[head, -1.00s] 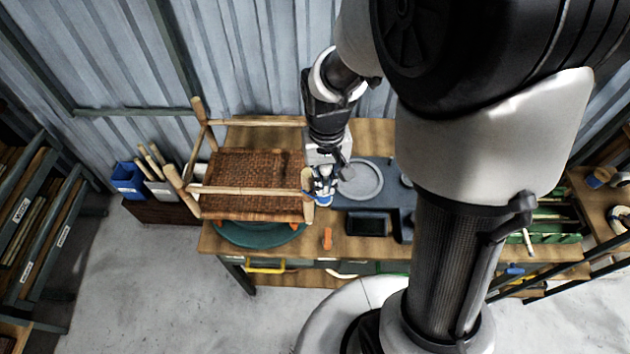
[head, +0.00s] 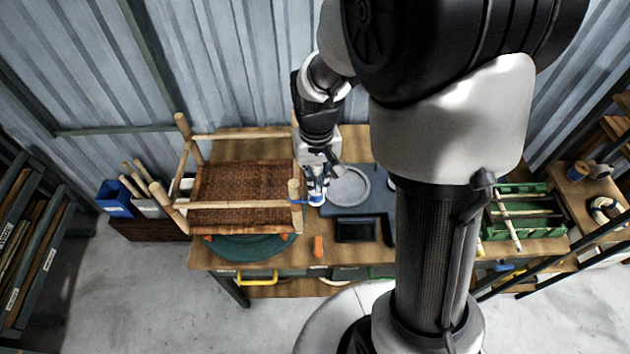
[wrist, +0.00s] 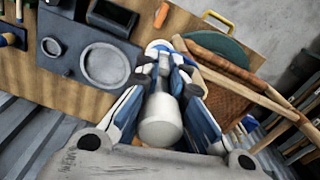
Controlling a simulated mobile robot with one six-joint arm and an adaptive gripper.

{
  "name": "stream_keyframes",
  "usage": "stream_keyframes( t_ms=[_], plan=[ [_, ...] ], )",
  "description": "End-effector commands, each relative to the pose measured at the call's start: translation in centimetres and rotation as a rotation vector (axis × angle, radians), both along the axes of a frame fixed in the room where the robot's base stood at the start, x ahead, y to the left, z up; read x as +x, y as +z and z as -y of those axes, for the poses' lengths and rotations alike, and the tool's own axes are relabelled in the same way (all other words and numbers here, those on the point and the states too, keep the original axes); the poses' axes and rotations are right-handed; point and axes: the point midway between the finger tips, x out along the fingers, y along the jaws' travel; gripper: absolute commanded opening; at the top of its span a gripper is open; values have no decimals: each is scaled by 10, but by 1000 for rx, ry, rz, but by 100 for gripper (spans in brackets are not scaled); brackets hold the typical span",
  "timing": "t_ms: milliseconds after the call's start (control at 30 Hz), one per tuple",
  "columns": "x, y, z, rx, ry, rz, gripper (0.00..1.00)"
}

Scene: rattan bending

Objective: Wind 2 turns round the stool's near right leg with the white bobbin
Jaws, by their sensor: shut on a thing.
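The stool stands at the left of the bench with its woven seat (head: 245,188) low and its pale legs rising. Its near right leg (head: 296,213) is upright, just left of my gripper. My gripper (head: 317,186) is shut on the white bobbin (wrist: 160,122), which fills the space between the blue and white fingers in the wrist view. In the head view the bobbin is small and partly covered by the fingers. A bit of blue (head: 302,202) shows between the leg and the bobbin. I cannot tell how many turns are on the leg.
A green round turntable (head: 250,247) lies under the stool. A grey round dish (head: 350,186) and a dark tray (head: 356,230) lie to the right of my gripper. An orange item (head: 318,246) lies near the front edge. A green rack (head: 518,215) stands farther right.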

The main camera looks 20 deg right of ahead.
Motion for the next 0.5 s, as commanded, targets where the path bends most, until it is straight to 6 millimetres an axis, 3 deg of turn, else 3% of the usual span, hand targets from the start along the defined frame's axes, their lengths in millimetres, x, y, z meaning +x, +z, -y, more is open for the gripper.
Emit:
stream_keyframes(
  t_ms=[267, 500],
  plan=[
    [0, 2, 0, 0, 0, 0, 0],
    [0, 22, 0, 0, 0, 1, 0]
  ],
)
